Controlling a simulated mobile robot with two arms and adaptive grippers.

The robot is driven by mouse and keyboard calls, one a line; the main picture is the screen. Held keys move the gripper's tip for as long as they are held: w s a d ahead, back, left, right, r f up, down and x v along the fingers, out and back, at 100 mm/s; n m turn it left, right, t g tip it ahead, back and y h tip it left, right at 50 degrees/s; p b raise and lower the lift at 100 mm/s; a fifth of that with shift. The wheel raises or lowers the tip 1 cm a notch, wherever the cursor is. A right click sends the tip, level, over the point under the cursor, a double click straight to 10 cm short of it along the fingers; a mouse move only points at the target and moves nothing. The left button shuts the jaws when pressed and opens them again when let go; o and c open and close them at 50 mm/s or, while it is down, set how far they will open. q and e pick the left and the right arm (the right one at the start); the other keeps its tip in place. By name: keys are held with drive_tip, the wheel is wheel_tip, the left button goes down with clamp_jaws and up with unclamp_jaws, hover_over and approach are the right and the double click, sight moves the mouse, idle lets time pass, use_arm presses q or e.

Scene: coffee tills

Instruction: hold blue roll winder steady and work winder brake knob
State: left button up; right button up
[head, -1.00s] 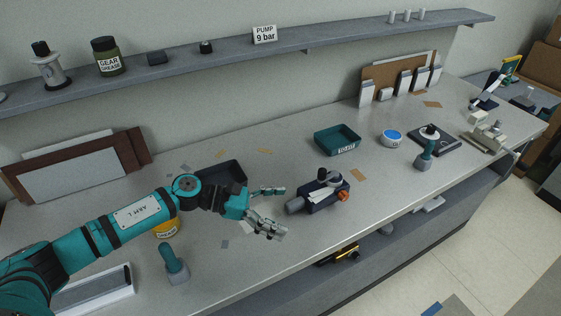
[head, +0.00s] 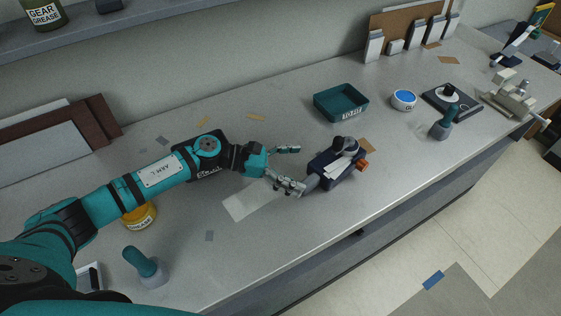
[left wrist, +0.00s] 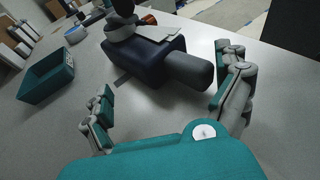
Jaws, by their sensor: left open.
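The blue roll winder (head: 328,172) is a dark navy block on the bench with a grey cylindrical end, a pale plate and a black-topped round part. An orange knob (head: 362,166) sticks out at its right end. The winder also shows in the left wrist view (left wrist: 148,58), where the orange knob (left wrist: 149,19) is partly hidden behind it. My left gripper (head: 299,169) is open, its fingers spread just left of the winder. In the left wrist view my left gripper (left wrist: 164,70) has the grey end pointing between its fingers, close to the right one. My right gripper is not in view.
A teal bin (head: 341,102) stands behind the winder, with a blue-lidded tub (head: 403,99) to its right. A teal-handled tool (head: 444,123) stands further right. A yellow jar (head: 139,214) and another teal-handled tool (head: 147,267) are near my left arm. The bench front edge is close.

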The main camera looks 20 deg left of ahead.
sight(311, 171)
use_arm(q)
drive_tip(key=b+x, duration=0.1)
drive_tip(key=x, duration=0.2)
drive_tip(key=shift+w+d+f, duration=0.15)
drive_tip(key=shift+w+d+f+b, duration=0.15)
drive_tip(key=shift+d+b, duration=0.15)
drive_tip(key=shift+d, duration=0.25)
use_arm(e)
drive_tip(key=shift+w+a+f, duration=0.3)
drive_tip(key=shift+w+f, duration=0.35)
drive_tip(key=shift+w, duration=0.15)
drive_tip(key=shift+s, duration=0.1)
